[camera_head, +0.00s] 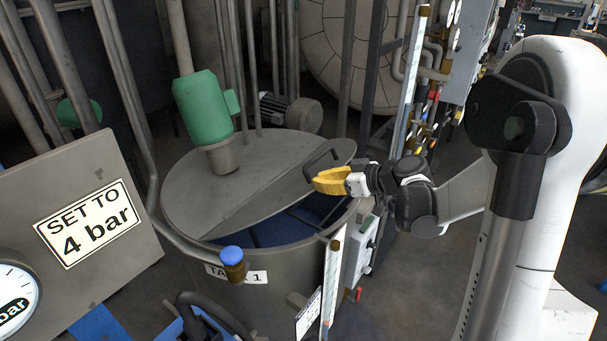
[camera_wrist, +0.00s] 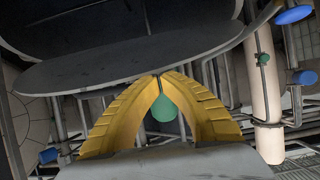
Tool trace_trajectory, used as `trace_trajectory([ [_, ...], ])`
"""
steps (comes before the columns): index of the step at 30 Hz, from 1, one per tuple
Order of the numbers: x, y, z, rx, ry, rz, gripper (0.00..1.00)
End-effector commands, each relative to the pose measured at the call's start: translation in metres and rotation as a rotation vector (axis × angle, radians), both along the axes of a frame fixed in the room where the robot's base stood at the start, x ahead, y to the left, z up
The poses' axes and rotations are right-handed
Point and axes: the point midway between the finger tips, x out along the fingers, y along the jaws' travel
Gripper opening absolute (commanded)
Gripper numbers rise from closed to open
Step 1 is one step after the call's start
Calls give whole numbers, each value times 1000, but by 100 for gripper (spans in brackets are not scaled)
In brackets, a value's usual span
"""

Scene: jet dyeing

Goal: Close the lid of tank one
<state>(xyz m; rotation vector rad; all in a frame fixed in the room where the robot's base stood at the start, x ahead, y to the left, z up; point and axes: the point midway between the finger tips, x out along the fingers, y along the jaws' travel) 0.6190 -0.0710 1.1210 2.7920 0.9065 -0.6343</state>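Tank one (camera_head: 262,300) is a round grey metal tank, its label partly covered by a blue-capped fitting. Its hinged lid flap (camera_head: 275,185) stands tilted up, leaving the front of the mouth open with blue (camera_head: 285,228) showing inside. A dark bar handle (camera_head: 322,160) sits near the flap's right end. My gripper (camera_head: 316,182) has yellow fingers and is close to the handle and flap edge; contact is unclear. In the wrist view the fingertips (camera_wrist: 160,76) meet with nothing visible between them, just beside a grey plate edge (camera_wrist: 130,62), apparently the lid.
A green motor (camera_head: 205,108) stands on the fixed rear part of the tank top. A sign panel (camera_head: 130,265) and gauge (camera_head: 15,295) are at left. The blue-capped fitting (camera_head: 233,262) and a grey box (camera_head: 362,245) are at the tank's front and right.

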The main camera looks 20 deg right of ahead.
Motion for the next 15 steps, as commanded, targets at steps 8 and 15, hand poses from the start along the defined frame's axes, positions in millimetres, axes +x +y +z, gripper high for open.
trace_trajectory([
  [8,-24,-19,-65,0,1,-1,0],
  [15,-33,-25,-97,-1,1,0,0],
])
